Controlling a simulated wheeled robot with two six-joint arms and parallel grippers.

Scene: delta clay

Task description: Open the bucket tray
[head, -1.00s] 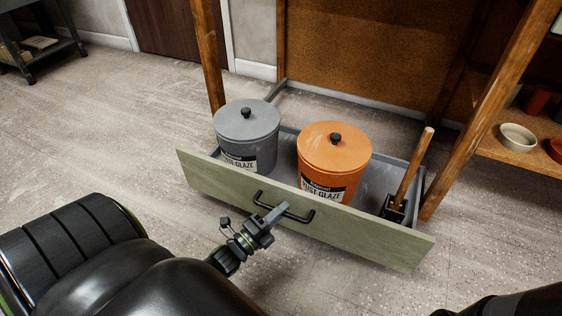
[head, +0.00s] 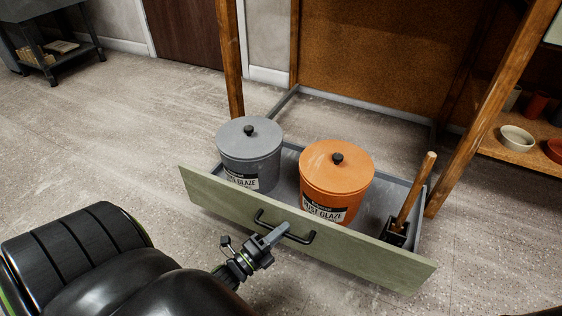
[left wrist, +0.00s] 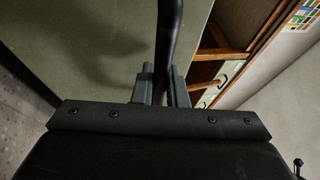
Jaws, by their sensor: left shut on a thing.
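The bucket tray (head: 300,226) is a low drawer with a pale green front and grey sides, pulled out from under a wooden frame. A black bar handle (head: 299,238) is on its front. My left gripper (head: 277,232) is shut on this handle. In the left wrist view the handle (left wrist: 168,35) runs between the two fingers (left wrist: 163,88). A grey lidded bucket (head: 249,155) and an orange lidded bucket (head: 336,182) stand upright in the tray. My right gripper is not in view.
A wooden-handled tool (head: 413,192) stands in the tray's right end. Wooden posts (head: 230,60) rise behind the tray. A shelf with bowls (head: 516,138) is at right. The floor (head: 130,140) at left is clear.

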